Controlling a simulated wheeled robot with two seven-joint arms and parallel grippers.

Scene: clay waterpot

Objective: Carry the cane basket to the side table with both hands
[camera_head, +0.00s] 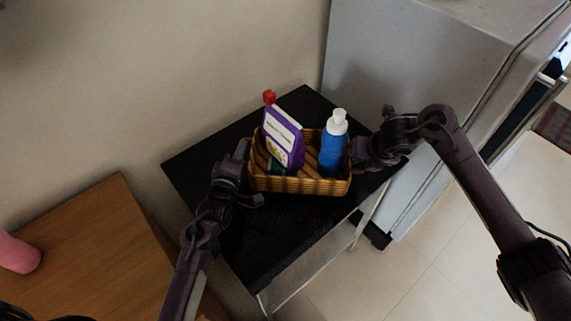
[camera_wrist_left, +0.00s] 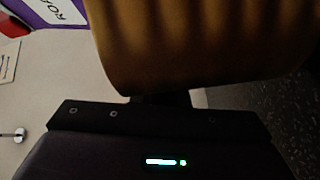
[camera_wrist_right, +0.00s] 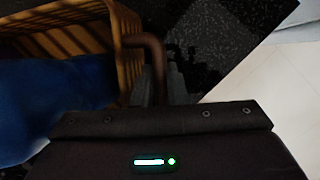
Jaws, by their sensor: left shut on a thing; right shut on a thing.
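The cane basket (camera_head: 300,185) is at the black side table (camera_head: 225,230), over its top in the head view; I cannot tell whether it touches the top. It holds a purple and white package (camera_head: 284,141) with a red cap and a blue bottle (camera_head: 334,148) with a white cap. My left gripper (camera_head: 243,157) is shut on the basket's left end. The basket (camera_wrist_left: 200,40) fills much of the left wrist view. My right gripper (camera_head: 357,152) is shut on the right end, at a brown handle (camera_wrist_right: 155,65) in the right wrist view.
A wooden table (camera_head: 95,240) with a pink object (camera_head: 18,254) stands at the lower left. A grey fridge-like cabinet (camera_head: 400,75) stands close behind on the right. The wall is behind the side table. Tiled floor (camera_head: 440,270) is open at the lower right.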

